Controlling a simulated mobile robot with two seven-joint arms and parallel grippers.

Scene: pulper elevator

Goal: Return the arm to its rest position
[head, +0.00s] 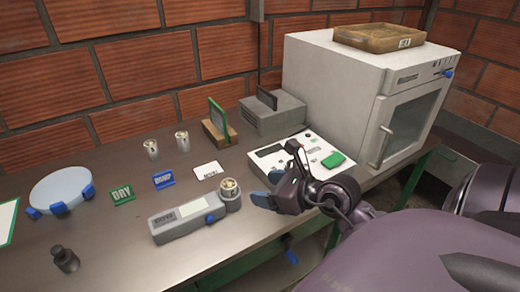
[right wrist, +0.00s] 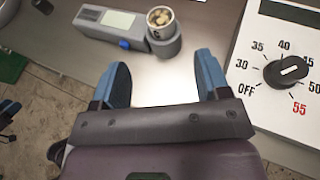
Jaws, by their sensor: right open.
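My right gripper (head: 268,189) comes in from the right and is held over the front of the workbench. Its two blue fingers are spread, and it also shows in the right wrist view (right wrist: 163,72) with nothing between the fingers. Beyond the fingertips is a grey handheld meter (head: 180,220) with a round cup (head: 230,190) of pale pieces at its end. In the right wrist view the cup (right wrist: 160,20) stands apart from the fingers. I do not make out my left gripper.
A white control panel (head: 262,165) with a dial (right wrist: 286,71) is close to the right gripper. A white oven (head: 345,95) carries a tray (head: 380,39). Two metal cups (head: 151,149), a green DRY sign (head: 122,194), a weight (head: 65,259) and a pale dish (head: 60,189) stand leftward.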

